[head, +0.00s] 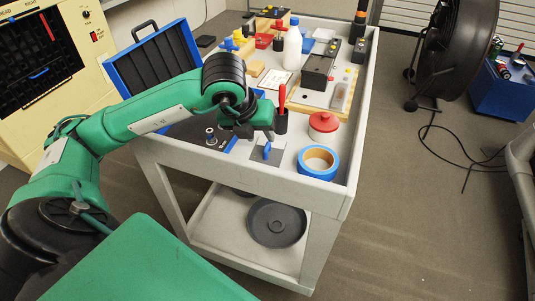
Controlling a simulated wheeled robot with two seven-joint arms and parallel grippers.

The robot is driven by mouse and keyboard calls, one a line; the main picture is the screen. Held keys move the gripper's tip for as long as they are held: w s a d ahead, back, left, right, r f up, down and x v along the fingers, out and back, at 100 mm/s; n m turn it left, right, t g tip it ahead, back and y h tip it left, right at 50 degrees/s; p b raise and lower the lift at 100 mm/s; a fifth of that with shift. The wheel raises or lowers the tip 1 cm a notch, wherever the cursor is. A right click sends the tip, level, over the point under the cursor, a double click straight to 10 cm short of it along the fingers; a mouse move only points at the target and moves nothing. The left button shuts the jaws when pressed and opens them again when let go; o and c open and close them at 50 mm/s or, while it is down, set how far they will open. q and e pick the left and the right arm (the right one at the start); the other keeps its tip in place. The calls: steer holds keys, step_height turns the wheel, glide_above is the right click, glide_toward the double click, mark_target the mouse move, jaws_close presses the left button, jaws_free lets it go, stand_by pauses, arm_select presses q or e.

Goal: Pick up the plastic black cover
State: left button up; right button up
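A round black disc (277,223), which looks like the plastic black cover, lies flat on the lower shelf of the grey cart. Its top is visible, with a small raised centre. My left arm comes in from the left in green and black. My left gripper (262,132) is above the front part of the cart's top, well above the lower shelf and apart from the disc. Its fingers are dark and small here, so I cannot tell whether they are open or shut. My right gripper is not in view.
The cart's top (335,140) has a raised rim and holds a blue tape roll (317,163), a red-lidded container (323,126), a white bottle (292,48) and a black box (320,65). An open blue case (150,62) stands at left.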

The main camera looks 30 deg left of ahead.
mark_target(266, 146)
arm_select(q)
steer(key=x, duration=0.5)
steer(key=shift+w+f, duration=0.15)
steer(key=shift+f, duration=0.15)
steer(key=shift+c, duration=0.5)
jaws_close()
